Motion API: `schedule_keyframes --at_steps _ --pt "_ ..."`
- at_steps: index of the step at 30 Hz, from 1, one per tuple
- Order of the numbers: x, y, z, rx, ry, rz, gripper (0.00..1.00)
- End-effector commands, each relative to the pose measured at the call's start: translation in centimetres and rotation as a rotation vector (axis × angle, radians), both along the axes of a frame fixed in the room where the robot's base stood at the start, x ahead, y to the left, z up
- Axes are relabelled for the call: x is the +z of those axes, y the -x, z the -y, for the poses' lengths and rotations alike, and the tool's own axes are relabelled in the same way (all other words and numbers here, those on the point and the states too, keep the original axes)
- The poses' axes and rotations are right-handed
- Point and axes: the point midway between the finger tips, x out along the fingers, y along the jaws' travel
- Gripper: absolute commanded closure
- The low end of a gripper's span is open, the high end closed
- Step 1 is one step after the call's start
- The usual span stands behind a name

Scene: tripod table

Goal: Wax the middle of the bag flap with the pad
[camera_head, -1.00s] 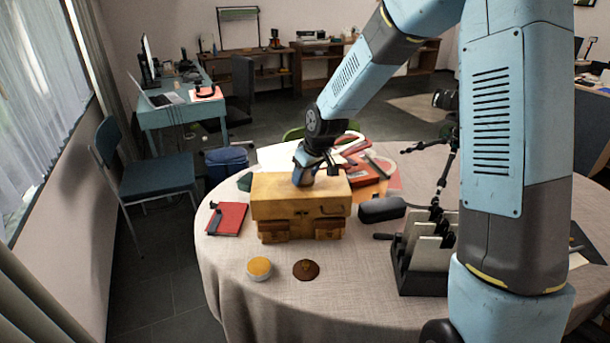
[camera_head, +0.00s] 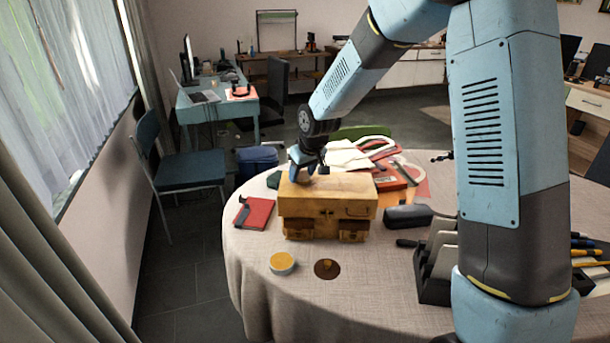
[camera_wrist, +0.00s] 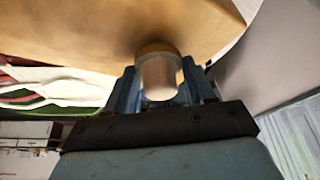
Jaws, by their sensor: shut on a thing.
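The tan leather bag (camera_head: 327,207) stands on the round table, its front with two buckled pockets facing me. Its flap forms the yellow-tan top and upper front. My gripper (camera_head: 302,177) is over the left part of the bag's top. In the wrist view my gripper (camera_wrist: 160,88) is shut on the pad (camera_wrist: 160,75), a short pale cylinder with a tan-brown end. That end is at or very close to the bag's leather (camera_wrist: 130,22); I cannot tell whether it touches. In the head view the pad is hidden by my gripper.
An open wax tin (camera_head: 282,263) and a round brown lid (camera_head: 327,268) lie in front of the bag on the tablecloth (camera_head: 300,295). A red notebook (camera_head: 255,213) lies left. A dark case (camera_head: 408,215) and a dark rack (camera_head: 432,285) stand right.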

Motion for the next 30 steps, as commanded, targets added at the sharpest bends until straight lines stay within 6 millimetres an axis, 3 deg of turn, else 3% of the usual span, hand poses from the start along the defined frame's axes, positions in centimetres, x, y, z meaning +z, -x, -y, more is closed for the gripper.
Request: schedule_keyframes --at_steps 21,30 --pt "6.4 0.0 -0.2 0.002 -0.001 0.001 0.75" --pt "7.2 0.2 -0.5 0.008 0.000 0.000 0.75"
